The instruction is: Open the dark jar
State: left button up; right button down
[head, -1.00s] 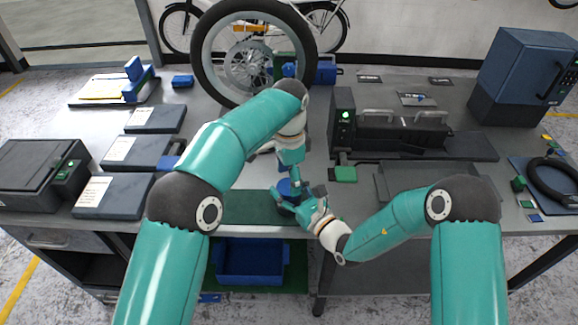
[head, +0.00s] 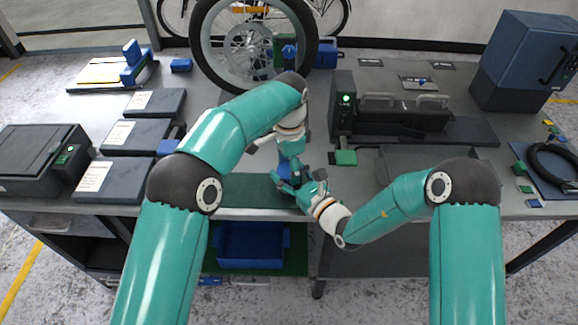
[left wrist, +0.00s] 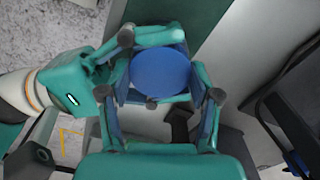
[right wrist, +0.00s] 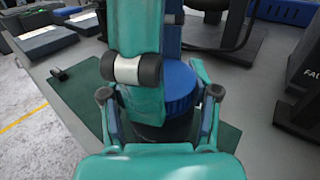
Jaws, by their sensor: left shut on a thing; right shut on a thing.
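The dark jar (right wrist: 178,132) stands upright at the front of the bench, with a ribbed blue lid (right wrist: 180,88) on top. In the left wrist view the round top of the lid (left wrist: 160,73) lies between my left gripper's fingers. My left gripper (head: 288,165) comes from above and is shut on the lid. My right gripper (head: 296,186) comes from the right, lower down, and is shut on the jar's body; in the right wrist view its fingers (right wrist: 168,122) flank the dark body. Much of the jar is hidden by the grippers in the head view.
A green mat (head: 245,190) lies under the jar at the bench's front edge. A bike wheel (head: 250,45) stands behind. Dark flat boxes (head: 122,180) lie left, and a black machine (head: 395,115) stands right. A blue bin (head: 250,245) sits below the bench.

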pick_arm(q)
jog(key=n, duration=0.3)
jog(key=shift+n, duration=0.4)
jog(key=shift+w, duration=0.1)
dwell(0.6)
jog(key=o, duration=1.3)
jog(key=shift+r, duration=0.1)
